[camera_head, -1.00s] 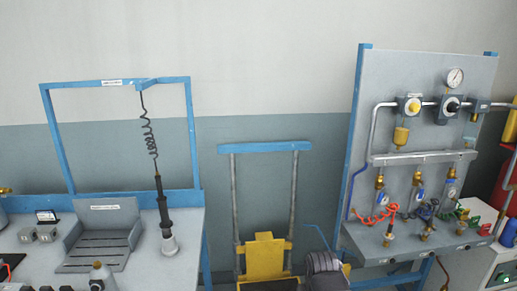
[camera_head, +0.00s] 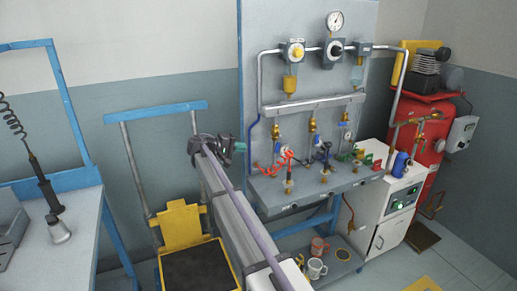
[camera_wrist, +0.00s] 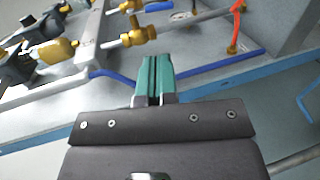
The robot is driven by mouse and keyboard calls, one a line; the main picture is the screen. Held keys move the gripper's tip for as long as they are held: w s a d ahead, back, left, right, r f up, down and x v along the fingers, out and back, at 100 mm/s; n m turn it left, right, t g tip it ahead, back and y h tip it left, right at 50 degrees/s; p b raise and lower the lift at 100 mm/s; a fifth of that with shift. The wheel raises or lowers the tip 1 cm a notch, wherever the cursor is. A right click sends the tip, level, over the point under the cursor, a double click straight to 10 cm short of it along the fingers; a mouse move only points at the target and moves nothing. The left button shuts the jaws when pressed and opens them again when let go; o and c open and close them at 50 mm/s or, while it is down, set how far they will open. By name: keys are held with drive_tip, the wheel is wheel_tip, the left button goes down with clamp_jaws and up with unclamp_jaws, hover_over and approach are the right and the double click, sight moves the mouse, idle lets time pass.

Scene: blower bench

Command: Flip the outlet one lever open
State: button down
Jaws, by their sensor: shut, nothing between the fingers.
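The first outlet (camera_head: 279,131) is the leftmost brass drop under the grey manifold pipe on the panel. A small blue-and-white part, perhaps its lever, shows just below the brass, too small to tell its position. My gripper (camera_head: 240,148) is left of this outlet, in front of the panel's left edge. In the wrist view my teal fingertips (camera_wrist: 154,66) are together with nothing between them. A brass fitting (camera_wrist: 138,35) on a pale pipe lies just beyond them, apparently apart. No lever is clear in that view.
The grey panel (camera_head: 308,80) carries regulators, a gauge (camera_head: 335,21) and two more outlets. A red coiled hose (camera_head: 285,155) hangs at the first outlet. A blue tube (camera_wrist: 215,64) runs close beyond my fingertips.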

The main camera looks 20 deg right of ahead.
sight(277, 147)
drive_tip(key=b+x, duration=0.3)
drive_tip(key=x, duration=1)
drive_tip(key=shift+s+d+f, duration=0.1)
